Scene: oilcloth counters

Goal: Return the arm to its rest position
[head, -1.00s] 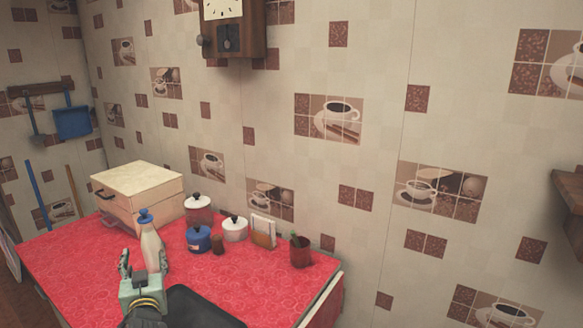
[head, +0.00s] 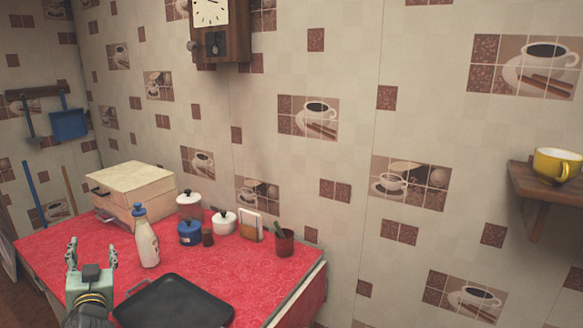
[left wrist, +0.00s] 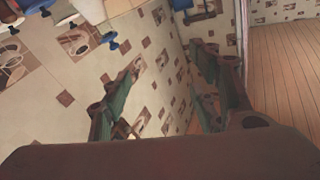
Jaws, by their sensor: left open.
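My left gripper (head: 92,256) is open and empty at the lower left of the head view, over the near left part of the red counter (head: 60,246). In the left wrist view its two green fingers (left wrist: 165,88) are spread apart with nothing between them. A white bottle with a blue cap (head: 147,240) stands upright on the counter, to the right of the gripper and apart from it. My right gripper is in neither view.
A dark flat tray (head: 175,303) lies on the counter near the front. A wall shelf (head: 530,192) holds a yellow mug (head: 556,166).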

